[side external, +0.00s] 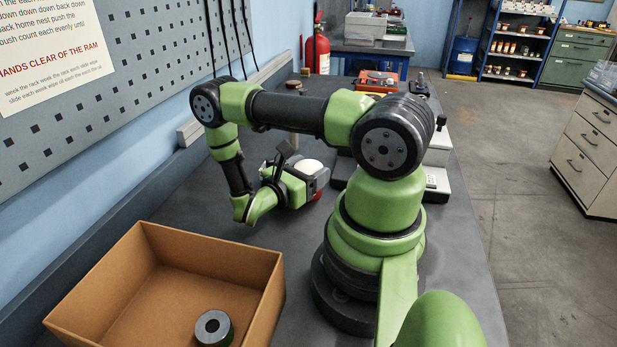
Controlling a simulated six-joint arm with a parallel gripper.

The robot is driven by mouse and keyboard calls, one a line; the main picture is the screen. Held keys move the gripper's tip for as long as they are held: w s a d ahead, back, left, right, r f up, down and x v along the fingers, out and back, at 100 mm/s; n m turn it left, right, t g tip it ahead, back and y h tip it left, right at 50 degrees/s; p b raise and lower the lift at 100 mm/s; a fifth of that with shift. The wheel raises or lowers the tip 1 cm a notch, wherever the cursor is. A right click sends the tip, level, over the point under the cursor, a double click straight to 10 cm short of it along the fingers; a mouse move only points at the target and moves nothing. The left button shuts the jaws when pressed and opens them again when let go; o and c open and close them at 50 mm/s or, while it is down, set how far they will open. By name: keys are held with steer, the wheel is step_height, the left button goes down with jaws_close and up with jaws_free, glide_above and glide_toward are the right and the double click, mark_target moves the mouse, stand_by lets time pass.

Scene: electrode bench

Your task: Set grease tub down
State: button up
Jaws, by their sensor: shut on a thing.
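My gripper (318,182) is at the end of the folded green and black arm, above the dark bench top left of my base. It is shut on what looks like the grease tub (309,166). The tub's round white top shows behind the gripper, and a bit of red shows below it. The gripper hides most of the tub's body. I cannot tell whether its underside touches the bench.
An open cardboard box (215,252) stands at the front left, with a dark ring-shaped part (212,328) inside. An orange-red case (378,78) and other equipment stand at the bench's far end. Dark bench top (215,195) is clear between box and wall.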

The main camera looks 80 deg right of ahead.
mark_target(307, 166)
step_height(307, 166, up, 10)
steer(key=shift+w, duration=0.15)
steer(key=w+a+n+t+h, duration=0.2)
steer(key=w+a+n+t, duration=0.35)
steer(key=w+t, duration=0.35)
steer(key=w+a+r+n+t+y, duration=0.1)
steer(key=w+a+n+t+y, duration=0.45)
steer(key=a, duration=0.65)
steer(key=w+a+r+n+t+y, duration=0.2)
steer(key=w+a+n+t, duration=0.3)
steer(key=w+a+t, duration=0.45)
steer(key=a+f+n+t+y, duration=0.2)
steer(key=a+n+y, duration=0.4)
steer(key=a, duration=1.1)
steer(key=shift+s+a+f+y, duration=0.2)
steer(key=shift+a+f+y, duration=0.5)
steer(key=shift+f, duration=1.1)
steer(key=shift+s+a+f+y, duration=0.2)
steer(key=shift+a+f+y, duration=0.2)
steer(key=shift+a+f, duration=1)
steer(key=shift+s+a+f+y, duration=0.2)
steer(key=shift+a+f+y, duration=0.3)
steer(key=shift+f, duration=1.65)
